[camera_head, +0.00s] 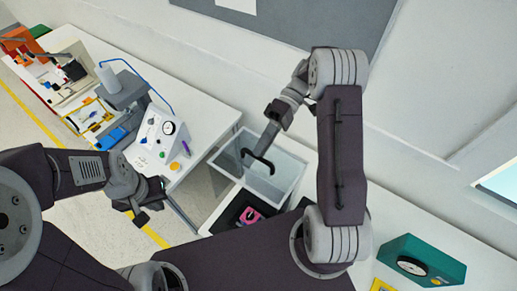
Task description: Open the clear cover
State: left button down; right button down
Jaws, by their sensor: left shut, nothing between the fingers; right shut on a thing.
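The clear cover (287,176) is a see-through box with pale edges, standing on the white table at the middle of the view. It looks tilted, but its exact angle is hard to tell. My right gripper (258,161) comes down from above, shut at the cover; the grip point itself is small and partly hidden by the dark fingers. In front of the cover lies a dark panel with a pink part (250,214). My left gripper (141,213) is shut and empty, low to the left, apart from the cover.
A white box with a dial and yellow button (158,137) stands on the left table, beside a grey stand. A green device with a round dial (413,264) sits at the lower right. A wall closes the back.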

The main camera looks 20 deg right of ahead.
pick_arm(q)
jog(key=shift+d+f, duration=0.1)
pick_arm(e)
jog(key=shift+w+d+f, duration=0.15)
jog(key=shift+d+f, duration=0.15)
jog(key=shift+f, duration=0.2)
jog(key=c, duration=1.7)
grip_release()
jog(key=shift+c, duration=0.2)
jog(key=shift+o, duration=1.4)
jog(key=shift+w+d+f, duration=0.1)
jog(key=shift+w+d, duration=0.15)
jog(key=shift+d, duration=0.1)
pick_arm(q)
jog(key=shift+w+d, duration=0.2)
jog(key=shift+w, duration=0.05)
pick_arm(e)
jog(key=shift+a, duration=0.1)
